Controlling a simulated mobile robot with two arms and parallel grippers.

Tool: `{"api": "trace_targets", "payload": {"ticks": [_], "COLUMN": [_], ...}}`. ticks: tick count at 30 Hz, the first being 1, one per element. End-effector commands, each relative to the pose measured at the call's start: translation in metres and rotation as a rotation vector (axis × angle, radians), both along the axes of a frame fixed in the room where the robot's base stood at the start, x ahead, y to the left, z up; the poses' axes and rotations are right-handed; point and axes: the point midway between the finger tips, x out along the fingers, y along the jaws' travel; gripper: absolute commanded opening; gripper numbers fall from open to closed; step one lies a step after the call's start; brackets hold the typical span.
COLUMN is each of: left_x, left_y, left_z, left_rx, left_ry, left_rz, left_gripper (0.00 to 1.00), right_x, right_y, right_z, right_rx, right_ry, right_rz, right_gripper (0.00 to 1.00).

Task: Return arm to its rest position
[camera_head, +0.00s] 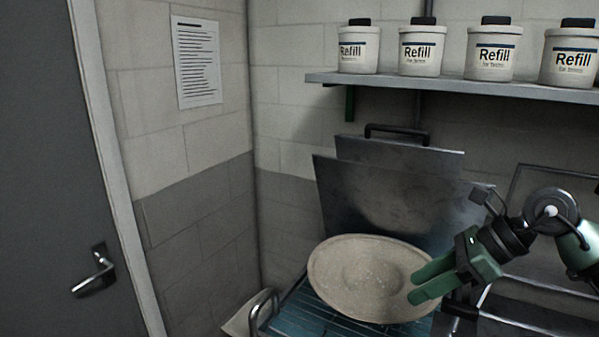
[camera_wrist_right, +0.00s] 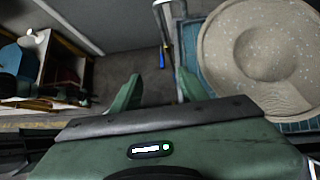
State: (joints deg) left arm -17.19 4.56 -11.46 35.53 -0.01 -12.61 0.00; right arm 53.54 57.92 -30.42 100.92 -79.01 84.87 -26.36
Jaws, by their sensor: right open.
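My right gripper (camera_head: 414,286) is open, with its two green fingers apart and nothing visible between them. Its arm comes in from the right. In the head view the fingertips overlap the right part of a speckled beige hat (camera_head: 352,275). In the right wrist view the fingers (camera_wrist_right: 157,88) point past the hat (camera_wrist_right: 222,60), which lies to their right. I see no grip on the hat. The hat rests, brim spread, on the blue slatted bed of the press (camera_head: 300,310). The press's grey metal plate (camera_head: 350,190) stands raised behind it. My left gripper is not in view.
A shelf (camera_head: 460,87) with several white Refill tubs (camera_head: 420,52) hangs above the press. A metal rail frame (camera_head: 545,285) is near my right arm. A grey door (camera_head: 45,150) is at left. The wrist view shows a blue-handled tool (camera_wrist_right: 162,58) and shelving at left (camera_wrist_right: 38,62).

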Motion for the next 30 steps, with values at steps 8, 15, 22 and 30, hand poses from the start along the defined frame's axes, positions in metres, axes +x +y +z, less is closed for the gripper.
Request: {"api": "trace_targets", "payload": {"ticks": [8, 15, 22, 30], "left_x": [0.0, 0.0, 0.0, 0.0], "left_y": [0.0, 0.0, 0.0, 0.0], "left_z": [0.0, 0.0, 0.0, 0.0], "left_rx": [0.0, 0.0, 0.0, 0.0], "left_ry": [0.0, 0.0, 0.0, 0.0], "left_rz": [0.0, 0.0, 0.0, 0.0], "left_gripper": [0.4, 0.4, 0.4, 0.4], "right_x": [-0.011, 0.009, 0.029, -0.043], "right_y": [0.151, 0.141, 0.065, 0.01], "right_z": [0.045, 0.078, 0.004, -0.173], "right_rx": [0.839, 1.524, 2.012, -2.122], "right_ry": [0.093, 0.36, 0.703, -1.056], "right_rz": [-0.087, -0.468, -1.091, 1.997], "right_gripper": [0.44, 0.44, 0.44, 0.44]}}
